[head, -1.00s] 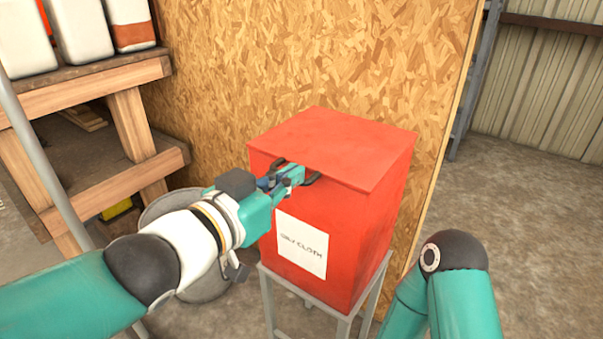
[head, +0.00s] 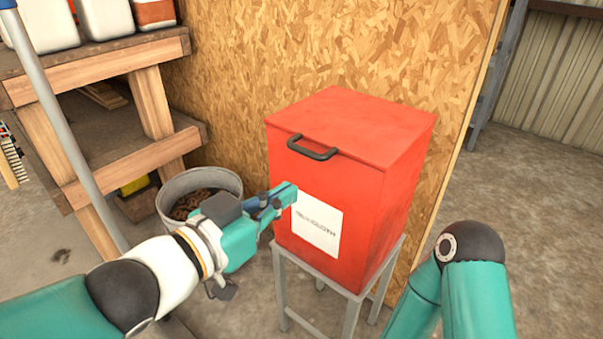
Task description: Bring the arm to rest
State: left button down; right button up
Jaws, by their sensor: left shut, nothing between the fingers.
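My left gripper (head: 283,198) is shut and empty. It hangs in front of the red box's left front edge, below the handle and clear of it. The red box (head: 390,190) stands on a grey metal stand, with its lid (head: 350,118) down. A dark handle (head: 312,148) sits at the lid's front edge, and a white label (head: 317,228) is on the front face. My right arm shows at the lower right, but its gripper is out of view.
A wooden shelf (head: 100,70) with several white containers stands at the left. A metal bucket (head: 200,180) with brown contents is on the floor behind my left arm. A chipboard wall (head: 330,50) rises behind the box. The concrete floor at the right is clear.

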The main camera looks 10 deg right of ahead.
pick_arm(q)
jog(key=w+a+f+n+g+y, duration=0.15)
jog(key=a+f, duration=0.25)
jog(key=f, duration=0.6)
jog(key=w+a+f+n+g+y+p, duration=0.1)
jog(key=a+f+n+y, duration=0.25)
jog(key=f, duration=0.65)
jog(key=w+a+f+n+g+y, duration=0.15)
jog(key=a+f, duration=0.25)
jog(key=f, duration=0.6)
jog(key=s+a+f+n+g+y, duration=0.1)
jog(key=s+a+f+n+g, duration=0.2)
jog(key=s+f, duration=0.75)
jog(key=s+a+f+n+g+y, duration=0.2)
jog(key=s+a+f+n+g, duration=0.15)
jog(key=s+f, duration=0.65)
notch_tip(320, 180, up, 37)
jog(key=w+p, duration=0.1)
jog(key=p, duration=3.8)
jog(key=shift+w+d+r+m, duration=0.15)
jog(key=shift+w+d+m, duration=0.05)
jog(key=shift+w+m, duration=0.15)
jog(key=shift+t+h, duration=0.25)
